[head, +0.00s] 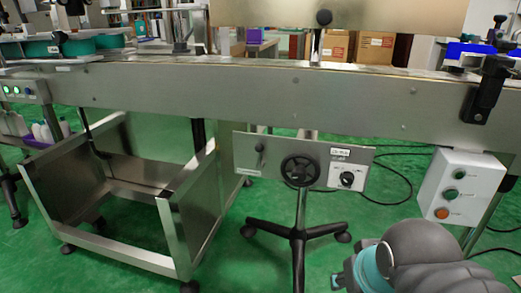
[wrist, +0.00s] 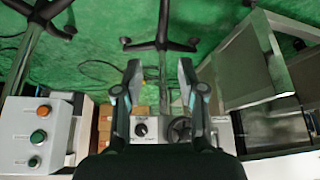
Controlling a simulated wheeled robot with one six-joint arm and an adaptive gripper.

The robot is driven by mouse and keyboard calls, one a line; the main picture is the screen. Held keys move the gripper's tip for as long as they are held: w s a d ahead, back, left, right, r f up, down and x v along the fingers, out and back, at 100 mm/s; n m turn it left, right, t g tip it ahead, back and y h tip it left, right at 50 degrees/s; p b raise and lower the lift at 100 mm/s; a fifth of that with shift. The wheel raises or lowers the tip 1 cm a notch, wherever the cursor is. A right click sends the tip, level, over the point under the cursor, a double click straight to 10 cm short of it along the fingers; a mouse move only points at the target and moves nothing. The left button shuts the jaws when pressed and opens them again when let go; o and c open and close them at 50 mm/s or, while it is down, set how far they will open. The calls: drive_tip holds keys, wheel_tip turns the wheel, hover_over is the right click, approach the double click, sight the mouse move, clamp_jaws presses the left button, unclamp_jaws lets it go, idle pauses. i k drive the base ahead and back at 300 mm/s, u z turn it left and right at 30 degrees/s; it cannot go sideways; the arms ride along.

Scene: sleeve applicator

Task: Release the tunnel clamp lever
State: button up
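A steel control panel (head: 220,170) hangs below the conveyor in the head view. A small dark lever (head: 260,148) stands at its left end, with a black handwheel (head: 299,170) in the middle and a dial (head: 347,179) at right. I cannot read the labels, so I cannot tell for sure that this is the tunnel clamp lever. My gripper (wrist: 159,68) is open and empty in the wrist view, apart from the panel. That view is upside down: the dial (wrist: 141,129) and handwheel (wrist: 180,130) show between the fingers; the lever is not clearly seen there.
A white button box (head: 461,188) and a black clamp (head: 489,88) are at the right of the conveyor (head: 300,95). A steel cart frame (head: 185,215) stands left. A wheeled stand base (head: 297,236) and cables lie on the green floor.

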sight(259, 148)
drive_tip(key=z, duration=1.05)
drive_tip(key=k, duration=0.6)
drive_tip(key=u, duration=1.15)
drive_tip(key=i, duration=0.5)
